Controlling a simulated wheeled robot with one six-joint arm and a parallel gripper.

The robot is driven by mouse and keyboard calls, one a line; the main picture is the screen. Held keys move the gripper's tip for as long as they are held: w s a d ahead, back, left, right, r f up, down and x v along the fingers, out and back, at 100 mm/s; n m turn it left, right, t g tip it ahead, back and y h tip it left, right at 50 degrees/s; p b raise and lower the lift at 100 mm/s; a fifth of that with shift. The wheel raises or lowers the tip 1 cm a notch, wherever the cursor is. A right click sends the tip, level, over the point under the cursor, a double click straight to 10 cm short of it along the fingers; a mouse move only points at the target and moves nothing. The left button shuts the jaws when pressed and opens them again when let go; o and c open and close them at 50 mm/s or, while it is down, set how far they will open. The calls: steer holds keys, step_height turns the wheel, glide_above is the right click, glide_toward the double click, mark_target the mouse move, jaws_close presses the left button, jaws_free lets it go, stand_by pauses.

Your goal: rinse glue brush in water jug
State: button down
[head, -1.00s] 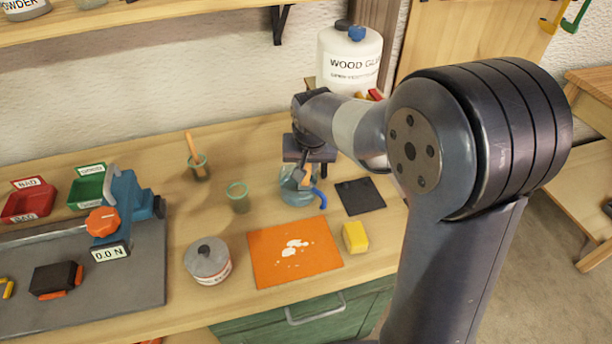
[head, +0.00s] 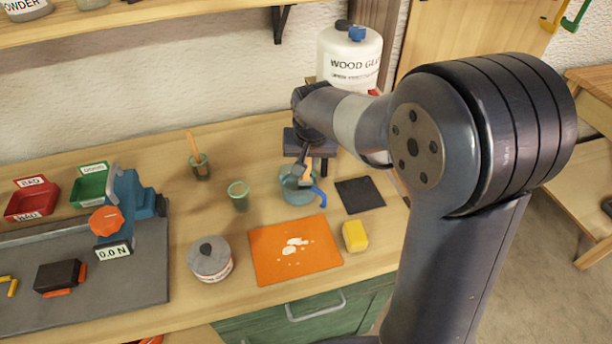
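The water jug (head: 290,194) is a translucent blue-grey vessel with a bright blue handle (head: 321,196) on its right side, standing upright near the middle of the bench. My gripper (head: 304,166) is directly above the jug, pointing down. It appears shut on the glue brush (head: 307,177), whose tan part shows below the fingers at the jug's mouth. The brush's lower end is hidden by the jug's wall and rim, so I cannot tell how deep it sits. My forearm hides some of the bench behind.
A green cup (head: 239,197) stands left of the jug, and a cup with a stick (head: 201,170) farther back. An orange mat (head: 270,262) with white blots, a yellow sponge (head: 355,236), a dark pad (head: 360,195) and a lidded tin (head: 211,262) lie around it.

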steer(key=shift+r+p, duration=2.75)
steer(key=shift+r, duration=1.3)
